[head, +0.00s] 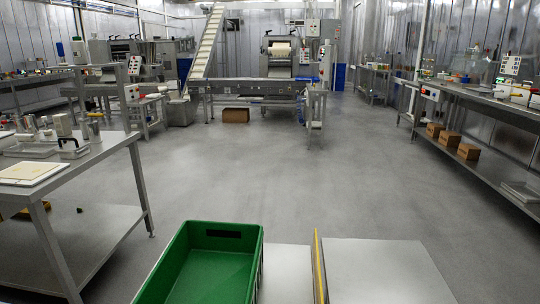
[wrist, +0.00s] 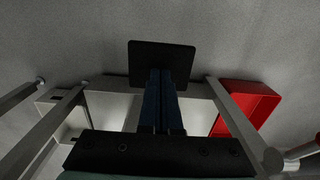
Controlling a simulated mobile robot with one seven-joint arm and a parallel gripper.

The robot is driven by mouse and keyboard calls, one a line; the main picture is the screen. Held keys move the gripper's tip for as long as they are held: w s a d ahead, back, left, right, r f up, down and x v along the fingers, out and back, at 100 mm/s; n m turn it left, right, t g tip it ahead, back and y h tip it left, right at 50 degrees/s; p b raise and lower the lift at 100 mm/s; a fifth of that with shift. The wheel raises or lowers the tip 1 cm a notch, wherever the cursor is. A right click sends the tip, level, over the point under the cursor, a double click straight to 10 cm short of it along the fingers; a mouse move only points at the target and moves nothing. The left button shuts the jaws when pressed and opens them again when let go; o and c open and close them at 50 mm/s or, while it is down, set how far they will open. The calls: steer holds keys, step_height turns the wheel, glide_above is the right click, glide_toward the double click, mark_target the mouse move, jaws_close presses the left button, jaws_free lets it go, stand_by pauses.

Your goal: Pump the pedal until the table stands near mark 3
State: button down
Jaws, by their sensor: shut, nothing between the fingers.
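In the wrist view a flat black plate (wrist: 162,54), which looks like the pedal, lies ahead of my gripper (wrist: 162,74). My gripper's dark blue fingers are together and empty, and their tips overlap the plate's near edge in the picture. I cannot tell whether they touch it. In the head view a pale flat top (head: 385,272), perhaps the lift table, stands at the bottom right with a yellow strip (head: 319,268) along its left side. No numbered marks can be read. My gripper is not seen in the head view.
Grey metal frame bars (wrist: 235,120) flank my gripper, with a red open box (wrist: 246,104) at the right. In the head view a green crate (head: 210,264) stands at the bottom. A steel workbench (head: 112,150) is at the left. The middle floor is clear.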

steer(key=shift+f+b, duration=3.15)
steer(key=shift+f, duration=0.45)
step_height(320, 180, up, 8)
steer(key=p, duration=0.7)
steer(key=shift+w+f, duration=0.15)
steer(key=shift+f, duration=0.05)
steer(key=shift+r+p, duration=0.15)
steer(key=shift+p, duration=0.25)
steer(key=shift+f, duration=0.25)
step_height(320, 180, down, 5)
steer(key=b, duration=0.5)
step_height(320, 180, up, 5)
steer(key=p, duration=0.4)
steer(key=shift+f, duration=0.15)
steer(key=shift+r+p, duration=0.45)
steer(key=shift+p, duration=0.25)
steer(key=shift+f, duration=0.1)
